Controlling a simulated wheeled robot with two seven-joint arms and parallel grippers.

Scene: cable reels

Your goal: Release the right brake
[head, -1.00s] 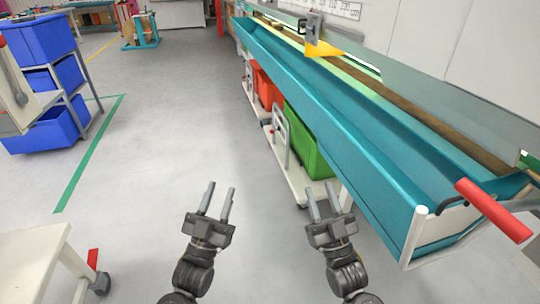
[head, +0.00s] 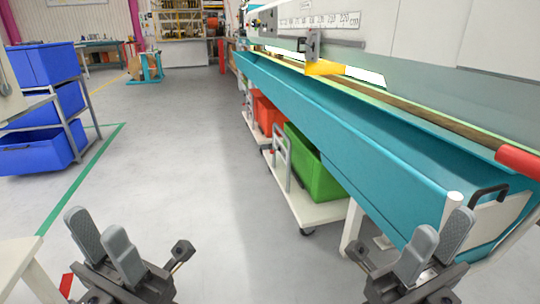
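A red pedal (head: 67,284), perhaps a brake, shows at the bottom left beside a pale table or cart (head: 18,258). Its wheel is not visible now. I cannot tell from this view which brake is the right one. My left gripper (head: 97,230) is raised near the camera at the lower left, its two grey fingers apart and empty. It overlaps the floor to the right of the red pedal in the picture. My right gripper (head: 441,230) is at the lower right, also open and empty, in front of the end of the teal trough (head: 400,175).
A red handle (head: 520,161) sticks out at the right edge over the trough. A white trolley (head: 312,210) with a green crate (head: 318,172) stands under the trough. Blue bins (head: 40,155) are on a rack at left. The grey floor between is clear.

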